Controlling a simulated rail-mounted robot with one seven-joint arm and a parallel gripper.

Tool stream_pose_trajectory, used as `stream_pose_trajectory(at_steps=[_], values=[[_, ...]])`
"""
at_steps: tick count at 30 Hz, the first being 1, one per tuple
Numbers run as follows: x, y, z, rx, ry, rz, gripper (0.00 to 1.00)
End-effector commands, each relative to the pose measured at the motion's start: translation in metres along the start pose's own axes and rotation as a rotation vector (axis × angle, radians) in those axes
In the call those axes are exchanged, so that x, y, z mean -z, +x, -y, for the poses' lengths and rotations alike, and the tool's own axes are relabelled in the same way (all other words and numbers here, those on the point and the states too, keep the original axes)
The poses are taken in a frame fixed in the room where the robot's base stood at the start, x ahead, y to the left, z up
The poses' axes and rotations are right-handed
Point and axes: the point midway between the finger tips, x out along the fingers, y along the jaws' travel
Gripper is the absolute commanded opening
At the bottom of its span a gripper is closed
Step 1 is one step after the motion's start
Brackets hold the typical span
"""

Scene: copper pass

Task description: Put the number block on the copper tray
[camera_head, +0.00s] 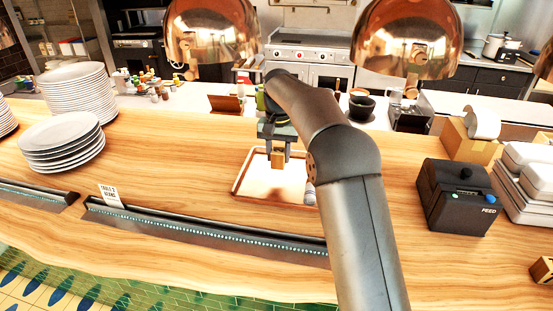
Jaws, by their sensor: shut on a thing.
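My gripper (277,151) points down over the copper tray and is shut on a small wooden block (278,160). Any number on this block is too small to read. The copper tray (240,185) lies on the wooden counter, with a thin copper-brown rim and a pale, bright inside. The block appears above the tray's back half; I cannot tell how high above the tray it is. My arm hides the right part of the tray.
A small pale striped item (309,193) shows beside my arm at the tray's right. White plates (62,140) are stacked at left. A ticket rail (200,226) with a card (110,195) runs along the front. A black printer (455,197) stands right. Copper lamps (212,35) hang above.

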Motion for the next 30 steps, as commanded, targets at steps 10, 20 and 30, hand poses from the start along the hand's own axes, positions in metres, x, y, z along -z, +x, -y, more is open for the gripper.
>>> stream_pose_trajectory(at_steps=[10,20,30], values=[[0.017,0.026,0.011,0.0,0.0,0.001,0.13],[0.016,0.053,0.01,0.001,0.001,-0.001,0.13],[0.016,0.057,0.01,0.0,0.0,-0.001,0.58]])
